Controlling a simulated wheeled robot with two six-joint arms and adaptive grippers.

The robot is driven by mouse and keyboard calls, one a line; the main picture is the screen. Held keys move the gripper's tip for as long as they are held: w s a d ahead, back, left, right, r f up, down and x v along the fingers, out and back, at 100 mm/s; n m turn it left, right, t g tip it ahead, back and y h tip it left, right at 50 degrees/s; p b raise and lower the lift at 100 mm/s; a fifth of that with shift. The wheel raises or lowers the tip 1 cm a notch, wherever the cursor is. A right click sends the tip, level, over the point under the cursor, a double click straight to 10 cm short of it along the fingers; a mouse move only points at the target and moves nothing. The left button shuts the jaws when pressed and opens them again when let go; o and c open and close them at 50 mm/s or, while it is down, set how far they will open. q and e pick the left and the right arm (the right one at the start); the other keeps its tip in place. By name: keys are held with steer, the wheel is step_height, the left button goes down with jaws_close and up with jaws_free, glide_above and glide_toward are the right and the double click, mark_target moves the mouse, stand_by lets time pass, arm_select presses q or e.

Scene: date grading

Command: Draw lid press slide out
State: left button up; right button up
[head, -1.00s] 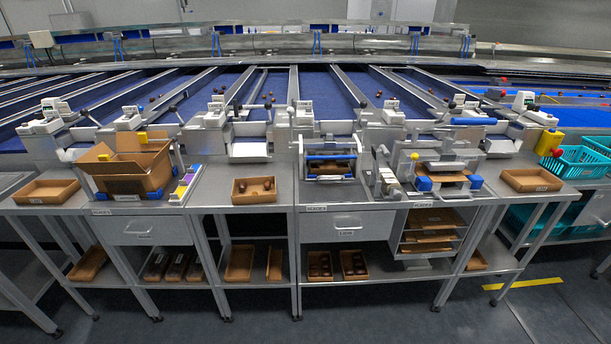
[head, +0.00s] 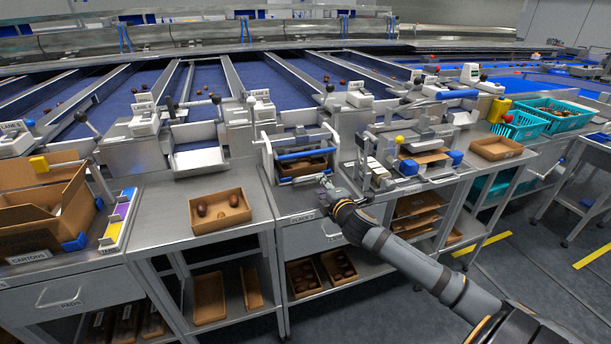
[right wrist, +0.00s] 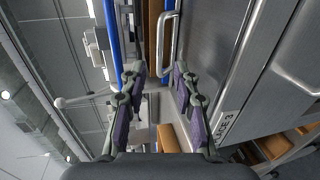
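A grey bench machine with blue bars (head: 294,155) stands at the middle of the bench and looks like the press. A carton of dark dates (head: 305,167) sits inside it. In the right wrist view, a silver bar handle (right wrist: 167,45) lies ahead, beside a blue strip (right wrist: 110,30). My right gripper (head: 324,181) is at the machine's front right corner, over the bench edge. In the right wrist view, its fingers (right wrist: 159,72) are spread with nothing between them, and the handle lies just beyond their tips. My left gripper is not in view.
To the right stands a second machine with a yellow knob (head: 399,140) and blue blocks. Below the bench edge is a drawer with a handle (right wrist: 298,68).

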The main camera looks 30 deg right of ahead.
mark_target(312, 176)
steer(key=shift+w+d+r, duration=0.1)
steer(key=shift+w+r, duration=0.05)
steer(key=shift+w, duration=0.15)
steer(key=x, duration=0.9)
steer(key=shift+f, duration=0.25)
jaws_close()
